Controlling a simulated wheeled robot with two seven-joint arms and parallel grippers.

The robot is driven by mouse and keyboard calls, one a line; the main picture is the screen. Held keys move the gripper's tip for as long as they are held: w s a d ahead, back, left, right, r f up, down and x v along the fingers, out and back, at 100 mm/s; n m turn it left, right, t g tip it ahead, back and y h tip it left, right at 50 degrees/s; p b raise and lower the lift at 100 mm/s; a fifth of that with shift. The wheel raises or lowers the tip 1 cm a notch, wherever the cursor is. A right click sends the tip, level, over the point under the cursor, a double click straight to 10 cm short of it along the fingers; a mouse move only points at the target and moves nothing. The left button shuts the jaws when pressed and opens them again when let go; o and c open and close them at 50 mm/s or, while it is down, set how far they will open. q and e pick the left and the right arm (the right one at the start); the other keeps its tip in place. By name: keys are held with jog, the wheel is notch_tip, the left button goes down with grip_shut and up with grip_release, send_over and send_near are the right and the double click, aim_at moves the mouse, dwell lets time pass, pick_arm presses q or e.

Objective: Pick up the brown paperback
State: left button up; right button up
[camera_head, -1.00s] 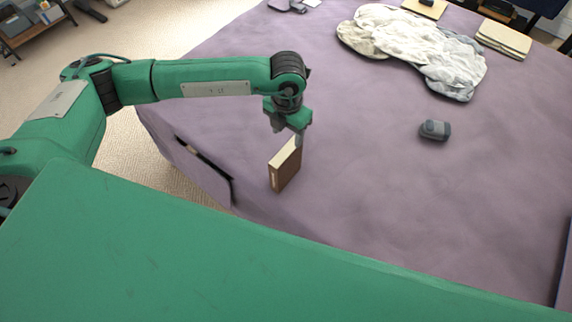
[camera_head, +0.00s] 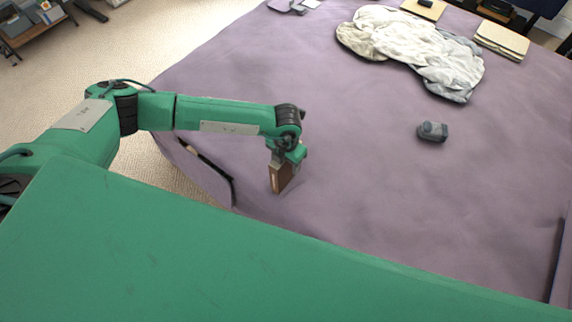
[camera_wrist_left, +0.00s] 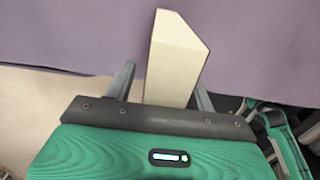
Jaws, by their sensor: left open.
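The brown paperback (camera_head: 280,179) stands upright on the purple-covered surface, near its front left. In the left wrist view the book's pale page edge (camera_wrist_left: 172,62) points up between the fingers. My left gripper (camera_head: 284,160) is over the top of the book, its fingers on either side of it. In the left wrist view my left gripper (camera_wrist_left: 162,88) is open, with a gap between each finger and the book. The head view hides most of the fingers and the book's upper part. My right gripper is not in view.
The purple-covered surface (camera_head: 350,170) is clear around the book. A dark grey object (camera_head: 432,131) lies to the right. A crumpled pale cloth (camera_head: 415,50) and light flat stacks (camera_head: 502,40) lie toward the back. A panel with a dark edge (camera_head: 205,170) stands left of the book.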

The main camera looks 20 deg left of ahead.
pick_arm(q)
jog(key=shift+f, duration=0.2)
jog(key=c, duration=1)
grip_shut()
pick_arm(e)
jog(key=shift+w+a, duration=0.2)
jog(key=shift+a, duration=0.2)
pick_arm(q)
jog(key=shift+w+r, duration=0.1)
jog(key=shift+r, duration=0.1)
